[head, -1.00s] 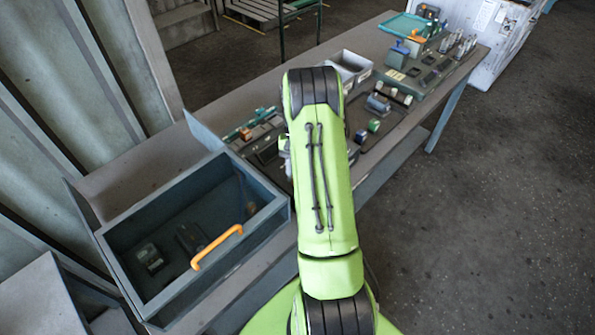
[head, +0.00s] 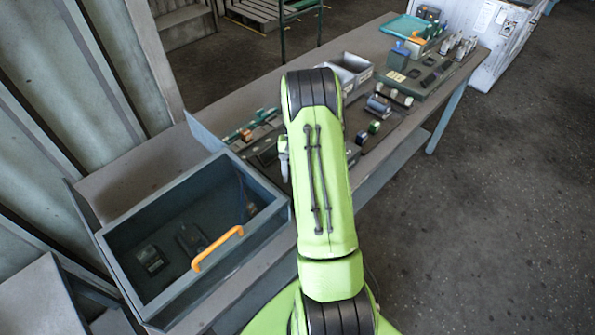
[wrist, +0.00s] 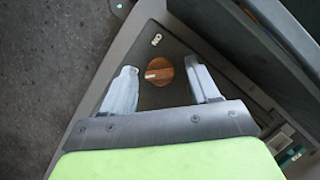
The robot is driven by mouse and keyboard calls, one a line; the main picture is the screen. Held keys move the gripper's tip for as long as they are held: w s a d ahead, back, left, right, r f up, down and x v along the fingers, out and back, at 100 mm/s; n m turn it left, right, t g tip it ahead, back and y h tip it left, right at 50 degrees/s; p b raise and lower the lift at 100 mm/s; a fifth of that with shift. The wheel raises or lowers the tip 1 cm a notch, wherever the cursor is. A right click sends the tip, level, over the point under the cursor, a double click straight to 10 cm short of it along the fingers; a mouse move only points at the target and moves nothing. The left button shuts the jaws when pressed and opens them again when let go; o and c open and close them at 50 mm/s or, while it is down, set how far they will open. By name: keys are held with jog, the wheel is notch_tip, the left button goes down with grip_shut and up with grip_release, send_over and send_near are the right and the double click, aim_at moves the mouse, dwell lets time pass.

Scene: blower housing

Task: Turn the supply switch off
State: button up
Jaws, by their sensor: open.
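A round orange-brown rotary knob (wrist: 159,72), which appears to be the supply switch, sits on a dark panel (wrist: 150,97) in the wrist view. A pale mark lies on its left half; I cannot tell which setting this is. My gripper (wrist: 161,68) is open, with one pale finger on the left of the knob and one on the right. Gaps show between the knob and both fingers. How high the fingers are above the panel is unclear. In the head view my arm hides the knob and most of the gripper.
Grey bins (head: 350,70) and other devices stand along the bench (head: 285,60). A dark raised edge (wrist: 285,40) lies right of the knob.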

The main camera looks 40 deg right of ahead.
jog(key=p+v, duration=0.2)
jog(key=v, duration=1.3)
jog(key=shift+w+r, duration=0.15)
jog(key=shift+r, duration=0.2)
jog(key=shift+d, duration=0.15)
jog(key=s+a+r+n+t+h, duration=0.1)
jog(key=s+a+r+n+t, duration=0.1)
jog(key=a+r, duration=0.6)
jog(key=s+a+r+n+t+h, duration=0.1)
jog(key=s+a+r+n+h, duration=0.1)
jog(key=a+r, duration=0.5)
jog(key=s+a+f+n+t, duration=0.2)
jog(key=s+a+t, duration=0.1)
jog(key=s+a, duration=0.3)
jog(key=s+a+f+n+t, duration=0.2)
jog(key=s+a, duration=0.4)
jog(key=s, duration=0.4)
jog(key=shift+s+a+f+n+t+b, duration=0.2)
jog(key=shift+a+f+n+t+b, duration=0.1)
jog(key=shift+f+t+b, duration=0.2)
